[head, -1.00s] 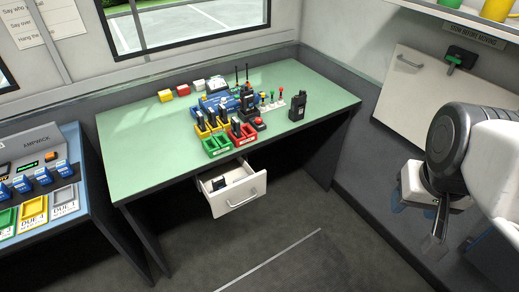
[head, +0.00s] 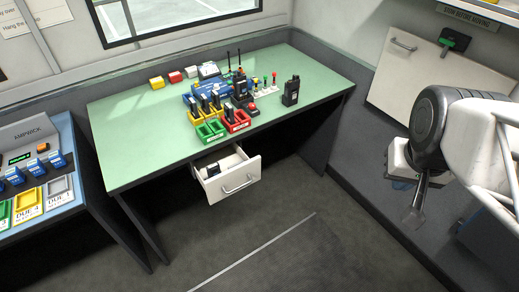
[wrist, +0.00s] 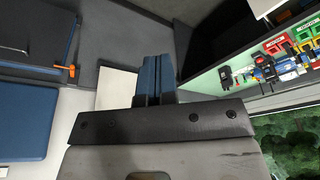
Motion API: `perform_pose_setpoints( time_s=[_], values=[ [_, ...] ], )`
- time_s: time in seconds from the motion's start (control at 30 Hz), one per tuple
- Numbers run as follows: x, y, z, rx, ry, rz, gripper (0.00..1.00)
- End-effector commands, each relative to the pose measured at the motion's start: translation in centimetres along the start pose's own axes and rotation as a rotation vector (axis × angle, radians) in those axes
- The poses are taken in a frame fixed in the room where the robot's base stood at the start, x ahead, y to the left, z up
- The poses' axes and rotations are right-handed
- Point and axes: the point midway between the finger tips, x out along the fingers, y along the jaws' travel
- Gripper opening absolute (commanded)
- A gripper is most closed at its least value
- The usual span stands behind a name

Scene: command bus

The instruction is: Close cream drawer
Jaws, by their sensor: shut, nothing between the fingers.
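The cream drawer (head: 238,184) stands pulled out under the front edge of the green-topped desk (head: 130,137). Its front has a metal handle, and a small dark item (head: 213,169) lies inside. My gripper (head: 413,218) is at the right of the head view, well apart from the drawer, pointing down. In the wrist view its blue-grey fingers (wrist: 155,78) are together with nothing between them.
Radios, coloured trays (head: 211,130) and small blocks stand on the desk. A second desk with a charger unit (head: 30,152) is at the left. A cream panel with a handle (head: 411,70) leans at the right. The floor before the drawer is clear.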

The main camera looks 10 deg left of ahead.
Motion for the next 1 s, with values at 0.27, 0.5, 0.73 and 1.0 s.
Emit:
perform_pose_setpoints(
  time_s=[0.27, 0.5, 0.73, 1.0],
  values=[
    [6.3, -1.7, -5.3, 0.093, 0.128, -0.007, 0.0],
    [12.9, -4.3, -9.5, 0.186, 0.263, -0.067, 0.0],
    [19.0, -7.7, -12.1, 0.268, 0.372, -0.177, 0.0],
    [25.8, -12.4, -12.9, 0.365, 0.454, -0.365, 0.0]
  ],
)
